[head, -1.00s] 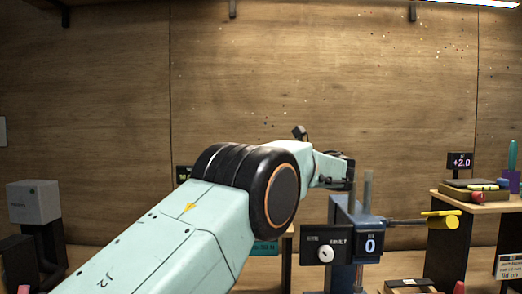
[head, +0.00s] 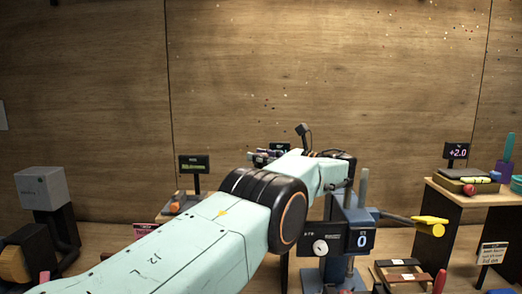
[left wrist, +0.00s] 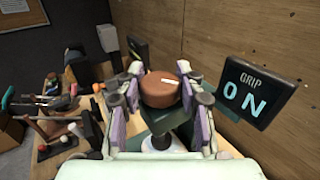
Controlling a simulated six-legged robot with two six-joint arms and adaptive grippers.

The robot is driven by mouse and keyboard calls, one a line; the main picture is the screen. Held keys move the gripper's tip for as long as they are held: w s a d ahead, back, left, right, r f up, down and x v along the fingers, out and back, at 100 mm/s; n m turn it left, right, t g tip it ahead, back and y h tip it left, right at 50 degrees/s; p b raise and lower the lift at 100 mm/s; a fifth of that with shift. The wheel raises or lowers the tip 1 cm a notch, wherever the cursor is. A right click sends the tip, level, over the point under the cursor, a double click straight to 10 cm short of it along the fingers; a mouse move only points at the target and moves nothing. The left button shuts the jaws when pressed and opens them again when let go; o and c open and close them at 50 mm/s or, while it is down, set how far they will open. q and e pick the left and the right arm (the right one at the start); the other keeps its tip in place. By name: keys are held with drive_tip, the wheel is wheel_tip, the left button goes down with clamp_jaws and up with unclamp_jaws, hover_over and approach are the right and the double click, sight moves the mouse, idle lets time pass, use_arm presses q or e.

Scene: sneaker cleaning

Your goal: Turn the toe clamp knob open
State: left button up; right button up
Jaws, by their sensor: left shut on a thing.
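A brown round knob (left wrist: 160,92) sits between the pads of my left gripper (left wrist: 160,76) in the left wrist view. The gripper is shut on it, with purple-grey pads on both sides. In the head view my left gripper (head: 340,185) is small and partly hidden behind my own arm, at the top of a blue post device (head: 345,218). The knob cannot be made out there. My right gripper is not in view.
A sign reading "GRIP ON" (left wrist: 255,92) stands close to the right of the gripper. The blue device has a yellow-ended lever (head: 430,222) reaching right and a small display reading 0 (head: 362,240). A side table (head: 475,197) with small items stands at right.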

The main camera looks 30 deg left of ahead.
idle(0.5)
use_arm(q)
drive_tip(key=o, duration=1.2)
